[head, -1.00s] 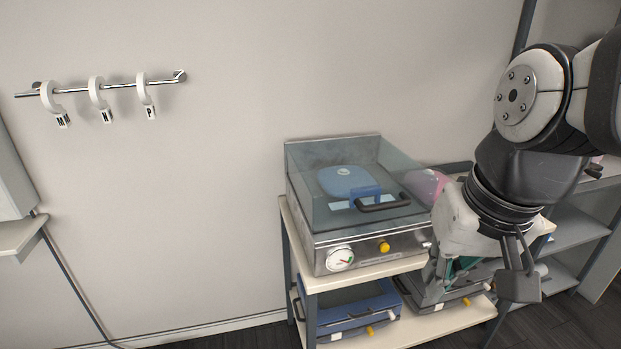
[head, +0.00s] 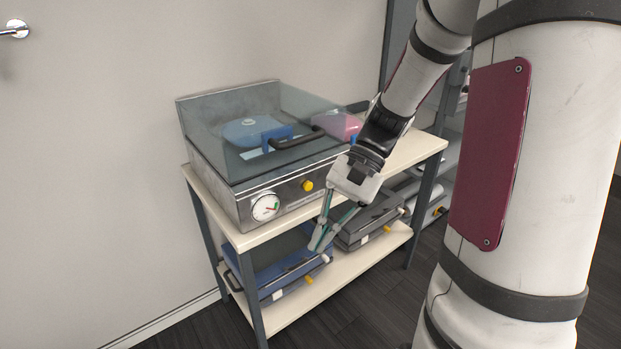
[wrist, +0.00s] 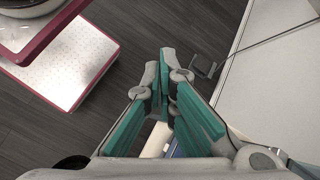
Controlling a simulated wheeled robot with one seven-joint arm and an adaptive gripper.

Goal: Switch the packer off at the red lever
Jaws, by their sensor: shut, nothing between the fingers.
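The packer (head: 225,170) is a steel box with a clear lid on the trolley's top shelf in the head view. Its front carries a round gauge (head: 265,207) and a yellow knob (head: 307,185). I cannot make out a red lever; the right end of the front is partly behind my gripper. My gripper (head: 318,243) is shut and empty, pointing down in front of the trolley, with its fingertips lower in the picture than the packer's front. In the wrist view its fingers (wrist: 170,68) are together over the dark floor. A blue pad lies under the lid.
The trolley's lower shelf (head: 350,264) holds a blue machine (head: 285,272) and a dark one (head: 368,222), each with a yellow knob. A pink item (head: 340,125) is by the packer's right side. Grey shelving stands behind at right.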

